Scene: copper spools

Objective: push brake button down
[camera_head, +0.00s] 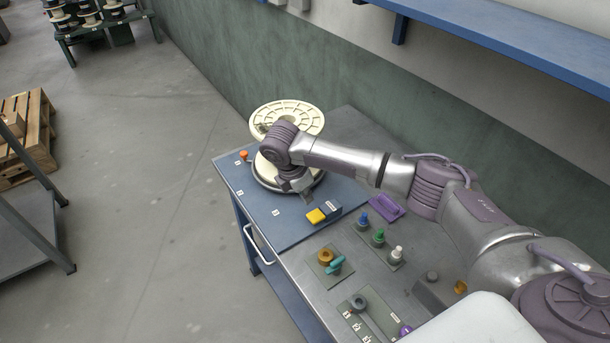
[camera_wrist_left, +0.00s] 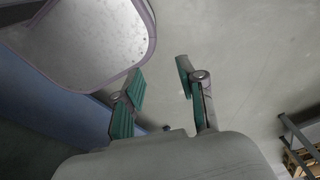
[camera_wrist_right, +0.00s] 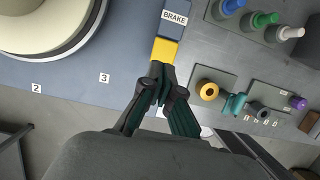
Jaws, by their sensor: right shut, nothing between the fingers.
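The brake button is a yellow block (camera_head: 316,215) beside a dark blue block with a white label on the bench. In the right wrist view the yellow button (camera_wrist_right: 164,52) sits below the blue block marked BRAKE (camera_wrist_right: 175,18). My right gripper (camera_head: 307,198) is shut and empty, pointing down just behind the button in the head view. In the right wrist view its closed fingertips (camera_wrist_right: 160,72) overlap the button's near edge; I cannot tell whether they touch it. My left gripper (camera_wrist_left: 163,82) is open and empty, with its fingers apart, and is outside the head view.
A cream spool (camera_head: 287,116) stands on the bench behind my right wrist. Blue, green and white knobs (camera_head: 378,238), a purple piece (camera_head: 386,207), and orange and teal knobs (camera_head: 335,265) sit nearby. A blue shelf (camera_head: 500,35) hangs on the wall.

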